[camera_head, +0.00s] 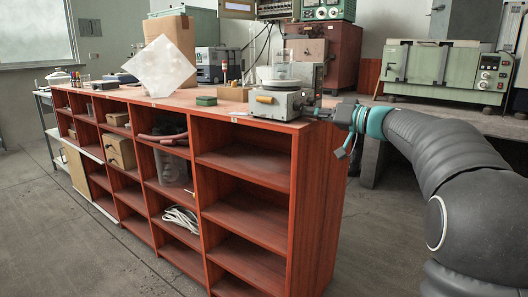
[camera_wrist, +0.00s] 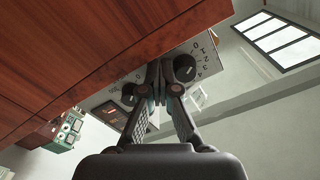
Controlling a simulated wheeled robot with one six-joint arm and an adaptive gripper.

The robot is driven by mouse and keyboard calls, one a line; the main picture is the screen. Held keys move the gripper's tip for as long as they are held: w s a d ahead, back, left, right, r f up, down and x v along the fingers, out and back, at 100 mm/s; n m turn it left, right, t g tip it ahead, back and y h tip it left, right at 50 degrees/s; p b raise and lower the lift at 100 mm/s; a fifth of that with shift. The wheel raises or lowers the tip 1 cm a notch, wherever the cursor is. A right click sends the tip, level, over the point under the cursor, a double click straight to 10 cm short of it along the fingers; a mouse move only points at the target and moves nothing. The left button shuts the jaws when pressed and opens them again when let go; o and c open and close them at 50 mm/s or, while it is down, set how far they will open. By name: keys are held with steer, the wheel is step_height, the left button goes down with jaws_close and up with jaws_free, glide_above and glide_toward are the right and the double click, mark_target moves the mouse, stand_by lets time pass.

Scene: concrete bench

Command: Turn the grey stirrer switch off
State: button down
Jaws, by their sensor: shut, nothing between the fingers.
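The grey stirrer (camera_head: 276,104) stands at the near right end of the red bench, with a white dish (camera_head: 281,84) on top. Its front panel (camera_wrist: 206,55) fills the middle of the wrist view, tilted, with printed marks around a dark round knob (camera_wrist: 185,68). A second dark round part (camera_wrist: 128,90) sits to the left on the panel. My gripper (camera_head: 314,112) reaches in from the right, close to the stirrer's side. In the wrist view my gripper (camera_wrist: 161,68) is shut and empty, its tips in front of the panel. I cannot make out the switch or whether the tips touch.
The red wooden edge (camera_wrist: 90,62) runs close along the fingers in the wrist view. Concrete floor (camera_head: 370,235) is clear right of the bench.

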steer(key=shift+w+d+f+b, duration=0.25)
steer(key=shift+w+f+b, duration=0.1)
steer(key=shift+b, duration=1.8)
steer(key=shift+w+d+r+b, duration=0.1)
steer(key=shift+w+d+b, duration=0.1)
steer(key=shift+b, duration=0.55)
steer(key=shift+s+f, duration=0.1)
steer(key=shift+f, duration=0.4)
steer(key=v, duration=0.6)
steer(key=shift+a, duration=0.1)
